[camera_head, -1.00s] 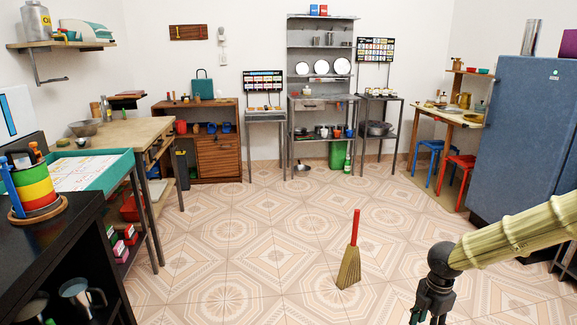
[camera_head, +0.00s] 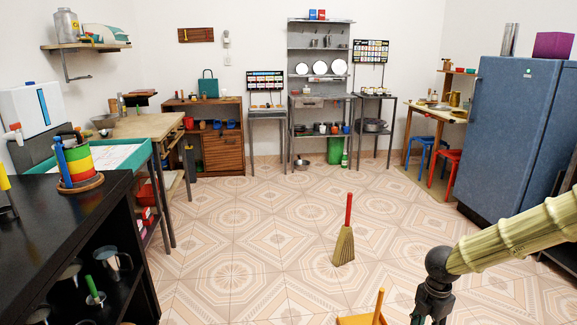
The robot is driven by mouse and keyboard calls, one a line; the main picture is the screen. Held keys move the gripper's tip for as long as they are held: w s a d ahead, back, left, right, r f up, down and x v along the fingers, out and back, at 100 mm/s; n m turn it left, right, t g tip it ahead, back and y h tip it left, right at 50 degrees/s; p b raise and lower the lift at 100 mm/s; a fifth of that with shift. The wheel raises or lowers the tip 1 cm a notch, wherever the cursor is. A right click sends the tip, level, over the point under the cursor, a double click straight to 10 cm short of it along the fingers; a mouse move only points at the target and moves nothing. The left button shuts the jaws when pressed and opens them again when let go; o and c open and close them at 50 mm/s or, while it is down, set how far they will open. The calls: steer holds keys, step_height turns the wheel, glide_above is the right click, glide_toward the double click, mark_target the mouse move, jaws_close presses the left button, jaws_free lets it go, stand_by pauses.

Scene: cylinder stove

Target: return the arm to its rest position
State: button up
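My arm, with a pale ribbed sleeve, reaches in from the right edge of the head view. My gripper (camera_head: 432,306) is dark and hangs downward at the lower right, above the tiled floor. Its fingertips lie at or below the bottom edge, so I cannot tell whether it is open or shut. No held object shows. A broom (camera_head: 345,235) with a red handle stands on the floor to the left of my gripper, apart from it.
A wooden-handled thing (camera_head: 378,308) is cut off at the bottom edge, beside my gripper. A blue fridge (camera_head: 520,130) stands at right. A black shelf unit (camera_head: 100,215) fills the lower left. The tiled floor (camera_head: 250,240) between is mostly open.

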steer(key=s+a+f+n+t+h, duration=0.1)
steer(key=s+f+n+h, duration=0.1)
steer(key=s+f+n, duration=0.7)
steer(key=s+a+f+n+h, duration=0.2)
steer(key=f+n, duration=0.3)
steer(key=n, duration=0.9)
steer(key=s+a+f+n+y, duration=0.1)
steer(key=s+a+f+n, duration=0.25)
steer(key=s+n, duration=0.4)
steer(key=s+a+f+n+y, duration=0.2)
steer(key=s+a+n, duration=0.2)
steer(key=s+n, duration=0.4)
steer(key=s+a+f+n+y, duration=0.1)
steer(key=s+a+f+n, duration=0.25)
steer(key=s+n, duration=0.45)
step_height(320, 180, down, 10)
steer(key=w+r+n+g+b, duration=0.1)
steer(key=n+b, duration=0.1)
steer(key=b, duration=0.8)
step_height(320, 180, up, 34)
steer(key=p, duration=3.4)
steer(key=shift+a+r+p, duration=0.2)
steer(key=shift+p, duration=0.2)
